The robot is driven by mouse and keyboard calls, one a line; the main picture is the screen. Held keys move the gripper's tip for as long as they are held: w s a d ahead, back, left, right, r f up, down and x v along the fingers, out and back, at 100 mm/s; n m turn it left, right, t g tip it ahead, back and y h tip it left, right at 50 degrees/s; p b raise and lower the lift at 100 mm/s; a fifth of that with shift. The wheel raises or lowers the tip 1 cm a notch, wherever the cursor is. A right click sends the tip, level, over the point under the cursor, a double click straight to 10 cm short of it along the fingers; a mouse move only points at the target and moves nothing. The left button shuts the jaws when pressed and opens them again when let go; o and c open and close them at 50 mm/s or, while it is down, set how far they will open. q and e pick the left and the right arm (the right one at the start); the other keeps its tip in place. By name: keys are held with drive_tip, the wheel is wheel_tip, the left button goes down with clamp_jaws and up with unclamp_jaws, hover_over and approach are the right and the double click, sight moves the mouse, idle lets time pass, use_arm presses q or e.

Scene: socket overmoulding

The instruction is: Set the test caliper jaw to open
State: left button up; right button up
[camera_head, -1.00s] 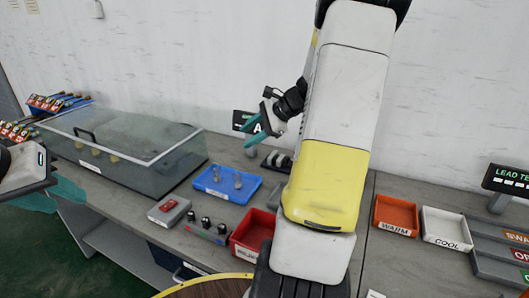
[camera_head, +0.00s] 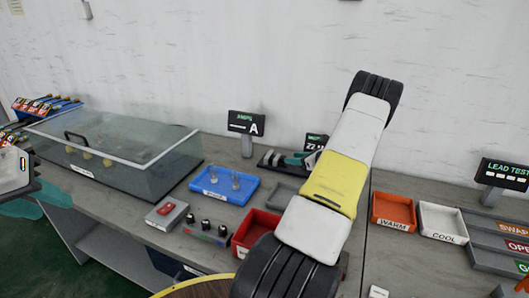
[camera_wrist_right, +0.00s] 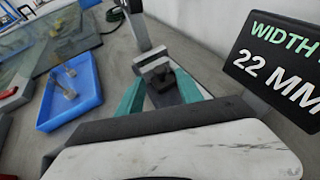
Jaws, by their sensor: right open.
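The test caliper (camera_head: 268,159) stands at the back of the bench, a dark device with grey jaw blocks, partly hidden by my right gripper. In the right wrist view its grey jaw block (camera_wrist_right: 153,62) and a dark part (camera_wrist_right: 164,88) show between my fingers. My right gripper (camera_head: 292,159) is open, with its teal fingers (camera_wrist_right: 160,92) on either side of that dark part; contact cannot be told. The width display (camera_wrist_right: 280,60) reads 22 MM. My left gripper (camera_head: 22,208) is at the left edge, away from the caliper; its opening is unclear.
A blue tray (camera_head: 208,193) with small metal parts lies left of the caliper. A display marked A (camera_head: 246,123) stands behind. A glass tank (camera_head: 120,165), a red bin (camera_head: 240,250), an orange WARM bin (camera_head: 393,223) and a white COOL bin (camera_head: 442,236) are also on the bench.

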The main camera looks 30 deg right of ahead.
drive_tip(key=shift+x, duration=1.95)
clamp_jaws()
